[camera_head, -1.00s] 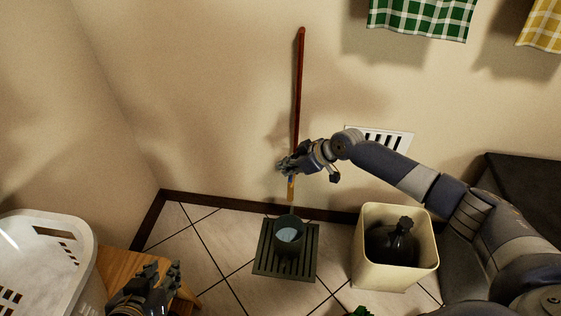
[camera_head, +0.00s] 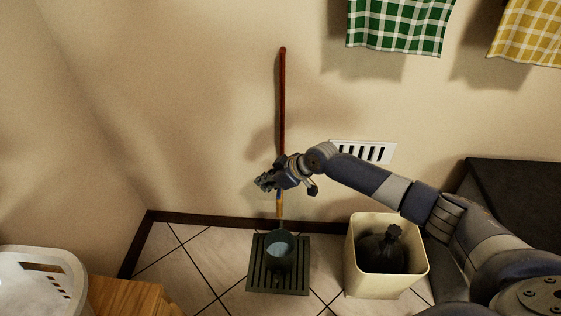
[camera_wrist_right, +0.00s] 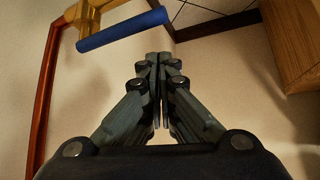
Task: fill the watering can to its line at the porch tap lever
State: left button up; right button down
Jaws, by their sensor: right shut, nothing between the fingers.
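The watering can (camera_head: 281,252) is a dark green vessel standing upright on a slatted grate, with pale bluish water inside. Its fill line cannot be made out. The brass tap (camera_head: 279,208) is above it, at the foot of a dark red pipe (camera_head: 282,100). Whether water is running is too small to tell. My right gripper (camera_head: 265,184) is in front of the tap and hides part of it. In the right wrist view the gripper (camera_wrist_right: 158,58) is shut and empty. The blue lever (camera_wrist_right: 122,30) lies beyond its fingertips, up and to the left, not between them. My left gripper is out of view.
The dark grate (camera_head: 258,284) lies on the tiled floor by the wall. A white basket (camera_head: 38,290) and a wooden surface (camera_head: 128,294) are at lower left. Checked cloths (camera_head: 400,25) hang above.

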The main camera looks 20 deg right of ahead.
pick_arm(q)
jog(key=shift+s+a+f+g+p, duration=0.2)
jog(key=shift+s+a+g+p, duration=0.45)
jog(key=shift+p, duration=0.55)
pick_arm(e)
jog(key=s+d+r, duration=0.2)
jog(key=d+r, duration=0.3)
jog(key=r, duration=0.2)
jog(key=shift+d+r, duration=0.15)
jog(key=shift+r, duration=0.15)
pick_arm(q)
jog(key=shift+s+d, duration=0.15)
pick_arm(e)
jog(key=shift+s, duration=0.15)
